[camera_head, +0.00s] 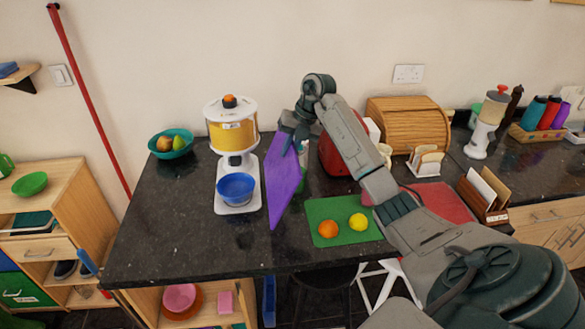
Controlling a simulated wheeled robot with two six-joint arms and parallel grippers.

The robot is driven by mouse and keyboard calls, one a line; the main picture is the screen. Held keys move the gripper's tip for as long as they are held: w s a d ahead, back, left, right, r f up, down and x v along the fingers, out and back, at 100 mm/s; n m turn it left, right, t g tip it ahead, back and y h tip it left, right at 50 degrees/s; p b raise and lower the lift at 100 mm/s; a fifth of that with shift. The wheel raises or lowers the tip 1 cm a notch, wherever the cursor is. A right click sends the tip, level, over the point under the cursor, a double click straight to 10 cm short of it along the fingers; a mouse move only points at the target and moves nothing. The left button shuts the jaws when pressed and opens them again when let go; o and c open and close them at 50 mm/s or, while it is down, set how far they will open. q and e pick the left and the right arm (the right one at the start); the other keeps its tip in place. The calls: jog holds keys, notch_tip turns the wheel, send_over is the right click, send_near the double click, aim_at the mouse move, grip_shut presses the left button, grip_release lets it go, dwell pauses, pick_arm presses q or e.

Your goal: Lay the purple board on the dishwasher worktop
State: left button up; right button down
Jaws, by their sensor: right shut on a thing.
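The purple board (285,180) hangs upright and slightly tilted over the dark worktop (165,225). My right gripper (293,133) is shut on the board's top edge. Its fingers are partly hidden by the wrist. The board's lower corner is close to the worktop surface, and I cannot tell whether it touches. My left gripper is not in view. No dishwasher front shows that I can make out.
A white and yellow dispenser (232,135) with a blue bowl (236,188) stands left of the board. A green board (325,211) with an orange and a lemon lies to the right. A teal fruit bowl (183,150) sits back left. The worktop's front left is clear.

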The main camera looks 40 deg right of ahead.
aim_at(279, 168)
notch_tip(279, 168, down, 8)
jog(key=p, duration=0.3)
jog(key=c, duration=1.6)
grip_release()
jog(key=shift+o, duration=0.5)
jog(key=shift+r, duration=0.1)
